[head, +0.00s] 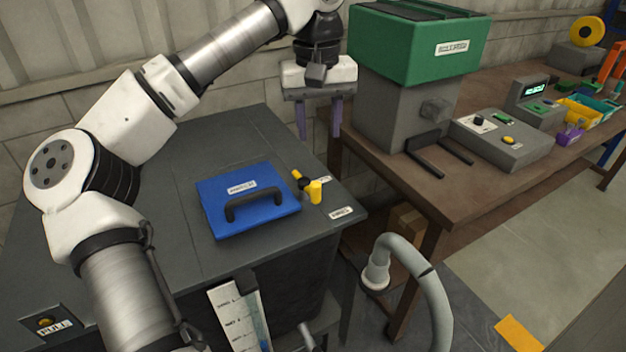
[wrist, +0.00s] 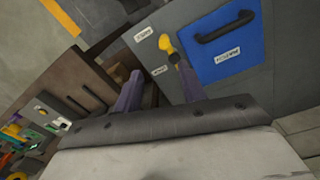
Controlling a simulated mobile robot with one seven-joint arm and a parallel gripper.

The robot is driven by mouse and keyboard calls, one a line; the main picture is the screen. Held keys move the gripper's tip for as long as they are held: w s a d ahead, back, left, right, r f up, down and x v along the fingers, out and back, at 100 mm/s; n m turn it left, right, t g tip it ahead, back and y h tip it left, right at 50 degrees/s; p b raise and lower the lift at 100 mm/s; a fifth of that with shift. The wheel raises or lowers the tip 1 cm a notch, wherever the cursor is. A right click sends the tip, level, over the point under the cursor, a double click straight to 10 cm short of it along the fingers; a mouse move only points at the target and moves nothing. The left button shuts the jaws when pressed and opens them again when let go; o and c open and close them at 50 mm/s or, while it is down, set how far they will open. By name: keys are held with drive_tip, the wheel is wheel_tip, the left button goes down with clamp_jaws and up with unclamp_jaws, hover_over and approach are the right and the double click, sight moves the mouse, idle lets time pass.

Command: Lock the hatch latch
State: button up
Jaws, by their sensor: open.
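The blue hatch (head: 232,193) with a dark handle (head: 254,205) lies flat on the grey cabinet top in the head view. It also shows in the wrist view (wrist: 225,67). The yellow and black latch (head: 310,188) sits at the hatch's right edge, between two white labels. It is at the upper middle of the wrist view (wrist: 167,46). My gripper (head: 319,130) is open and empty, above and behind the latch, with its two purple fingers apart and pointing down. It touches neither latch nor hatch. The label text is too small to read surely.
A brown bench (head: 400,190) stands to the right, bearing a green-topped machine (head: 418,45) close to my gripper, a grey control box (head: 500,140) and coloured bins. A grey hose (head: 408,250) rises in front of the bench. The cabinet top (head: 160,235) is clear left of the hatch.

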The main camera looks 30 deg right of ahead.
sight(316, 183)
wheel_tip(316, 183, down, 14)
drive_tip(key=p, duration=0.2)
drive_tip(key=shift+w+a+p, duration=0.1)
drive_tip(key=shift+a+p, duration=0.05)
drive_tip(key=shift+p, duration=0.2)
clamp_jaws()
